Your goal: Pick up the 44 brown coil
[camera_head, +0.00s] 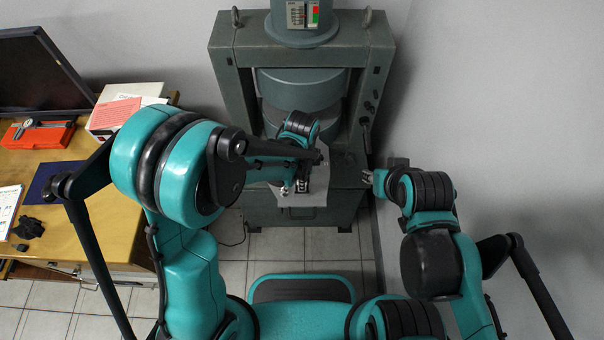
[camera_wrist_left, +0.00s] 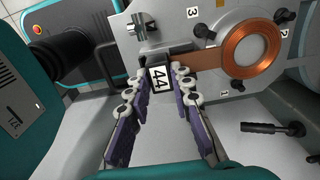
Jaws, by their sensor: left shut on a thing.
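The brown coil (camera_wrist_left: 244,51) shows in the left wrist view as a copper ring with a flat arm. The arm runs left to a black block with a white 44 label (camera_wrist_left: 160,78). My left gripper (camera_wrist_left: 161,74) is shut on this labelled block, one finger on each side. In the head view my left gripper (camera_head: 302,184) is low in front of the big machine; I cannot make out the coil there. My right gripper (camera_head: 368,178) is to the right of it, too small to judge its fingers.
The grey machine frame (camera_head: 225,75) stands ahead, with a light plate (camera_head: 313,192) at its front. A wooden desk (camera_head: 80,145) with a monitor (camera_head: 40,70), papers and a red case (camera_head: 40,135) is at left. A wall is close on the right.

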